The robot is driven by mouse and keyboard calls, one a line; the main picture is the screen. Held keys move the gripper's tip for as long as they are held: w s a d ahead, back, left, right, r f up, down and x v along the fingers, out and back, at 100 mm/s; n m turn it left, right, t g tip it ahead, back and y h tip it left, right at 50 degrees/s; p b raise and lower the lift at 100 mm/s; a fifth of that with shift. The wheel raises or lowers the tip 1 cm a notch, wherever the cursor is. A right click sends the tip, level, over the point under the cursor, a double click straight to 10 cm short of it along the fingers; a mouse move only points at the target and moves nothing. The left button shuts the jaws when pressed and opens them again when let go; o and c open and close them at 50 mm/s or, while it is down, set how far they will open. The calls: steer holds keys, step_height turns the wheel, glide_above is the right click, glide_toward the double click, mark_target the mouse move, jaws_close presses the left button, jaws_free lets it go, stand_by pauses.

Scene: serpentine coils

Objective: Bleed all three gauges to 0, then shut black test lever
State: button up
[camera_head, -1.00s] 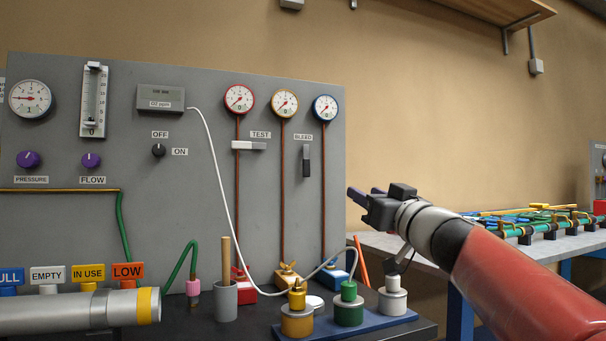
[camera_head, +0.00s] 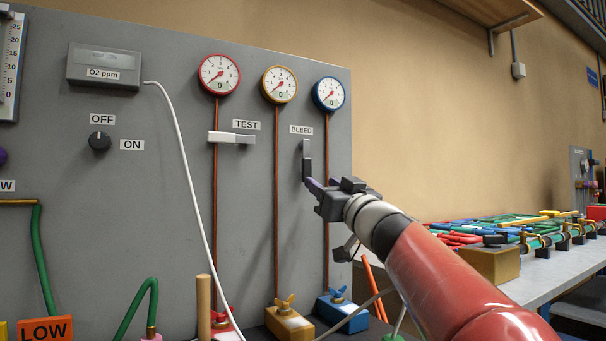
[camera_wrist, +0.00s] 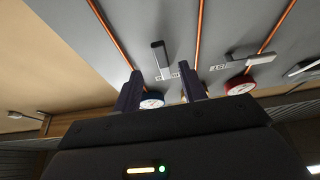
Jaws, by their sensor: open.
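The red-rimmed gauge (camera_head: 219,75), yellow-rimmed gauge (camera_head: 279,84) and blue-rimmed gauge (camera_head: 329,94) sit on the grey panel. Each shows a 0 below its centre, and each needle points lower left. The TEST lever (camera_head: 231,137) lies horizontal and looks white and grey here rather than black. The BLEED lever (camera_head: 307,161) hangs vertical, with a dark lower part. My gripper (camera_head: 311,187) is open and empty, just below the BLEED lever in the head view. In the wrist view the BLEED lever (camera_wrist: 161,59) is seen beyond the gap between my fingertips (camera_wrist: 160,80); contact does not show.
Copper pipes run down from the gauges to valves: a yellow block (camera_head: 289,323) and a blue block (camera_head: 342,314) are visible. A bench (camera_head: 555,275) with coloured tubes stands right.

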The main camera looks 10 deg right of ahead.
mark_target(308, 172)
steer(key=p+x, duration=0.3)
steer(key=x, duration=0.2)
steer(key=shift+w+a+r, duration=0.1)
steer(key=shift+a+r, duration=0.05)
steer(key=shift+r, duration=0.15)
steer(key=shift+w+a+r+p, duration=0.15)
steer(key=shift+w+p, duration=0.15)
steer(key=shift+w, duration=0.3)
jaws_close()
